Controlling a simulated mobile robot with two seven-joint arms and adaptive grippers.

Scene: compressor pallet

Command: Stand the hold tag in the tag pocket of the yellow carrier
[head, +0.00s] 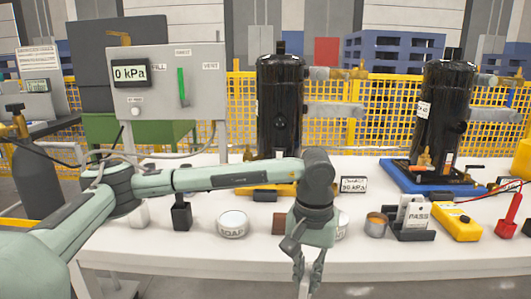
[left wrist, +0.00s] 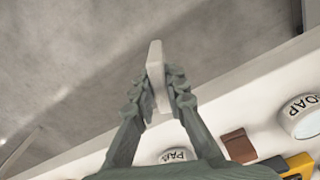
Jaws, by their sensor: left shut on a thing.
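My left gripper (head: 307,270) hangs in front of the table's front edge, pointing down. In the left wrist view its fingers (left wrist: 157,90) are shut on a thin pale flat piece, which looks like the hold tag (left wrist: 156,72). I see the tag nearly edge-on, so no lettering shows. The yellow carrier (head: 258,190) is on the table under the black compressor at the middle, behind my left arm. Its yellow edge also shows in the left wrist view (left wrist: 299,162). My arm hides part of the carrier, and I cannot make out the tag pocket. My right gripper is not in view.
A SOAP tin (head: 232,224), a brown block (head: 279,222), a copper-coloured cup (head: 376,225) and a black rack with a PASS tag (head: 416,214) line the table's front. A yellow meter (head: 457,223) is right of the rack. A blue carrier (head: 425,181) bears another compressor.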

